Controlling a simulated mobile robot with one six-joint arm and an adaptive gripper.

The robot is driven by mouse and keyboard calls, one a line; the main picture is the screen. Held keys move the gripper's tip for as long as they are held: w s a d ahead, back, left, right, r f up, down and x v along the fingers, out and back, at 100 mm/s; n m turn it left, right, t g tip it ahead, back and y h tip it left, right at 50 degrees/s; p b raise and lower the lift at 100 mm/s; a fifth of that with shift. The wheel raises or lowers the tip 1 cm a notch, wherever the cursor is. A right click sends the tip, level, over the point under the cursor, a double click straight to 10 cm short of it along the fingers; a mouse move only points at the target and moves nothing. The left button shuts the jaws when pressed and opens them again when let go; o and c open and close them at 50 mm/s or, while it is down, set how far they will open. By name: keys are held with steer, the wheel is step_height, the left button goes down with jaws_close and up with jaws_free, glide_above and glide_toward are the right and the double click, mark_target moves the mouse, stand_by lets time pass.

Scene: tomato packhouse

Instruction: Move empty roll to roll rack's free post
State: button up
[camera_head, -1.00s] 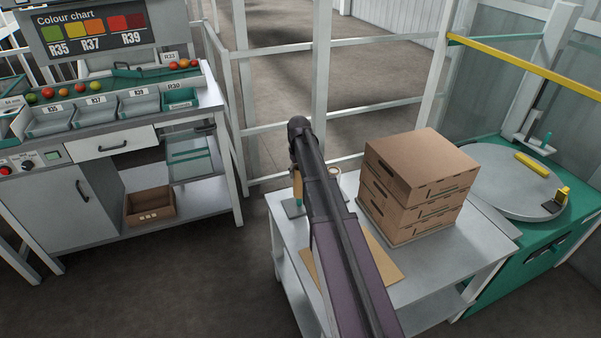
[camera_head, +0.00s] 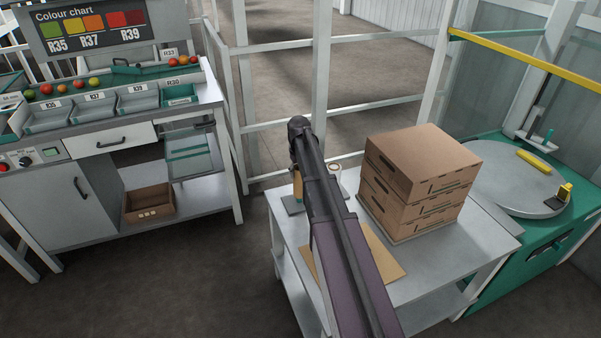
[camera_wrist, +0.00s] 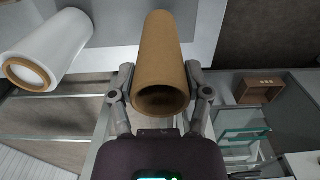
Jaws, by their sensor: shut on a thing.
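The empty roll is a bare brown cardboard tube (camera_wrist: 162,50), held between the two fingers of my gripper (camera_wrist: 160,82) in the wrist view. Its open end faces the wrist camera. In the head view only a tan sliver of the tube (camera_head: 297,187) shows beside my arm, which hides my fingers. The grey rack base (camera_head: 291,206) shows partly at the table's back left corner. I cannot make out a free post.
The rack stands on a pale table (camera_head: 440,262) with a stack of brown cartons (camera_head: 415,180) and a flat cardboard sheet (camera_head: 383,258). A green machine with a round turntable (camera_head: 515,185) is at right. A sorting bench (camera_head: 100,155) stands left across clear floor.

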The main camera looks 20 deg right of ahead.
steer(key=shift+f+b, duration=0.35)
steer(key=shift+b, duration=0.05)
steer(key=shift+f+b, duration=1.05)
steer(key=shift+f, duration=0.1)
steer(key=o, duration=1)
steer(key=shift+o, duration=0.2)
steer(key=shift+r, duration=0.2)
step_height(320, 180, up, 8)
steer(key=p, duration=0.8)
steer(key=shift+f, duration=0.15)
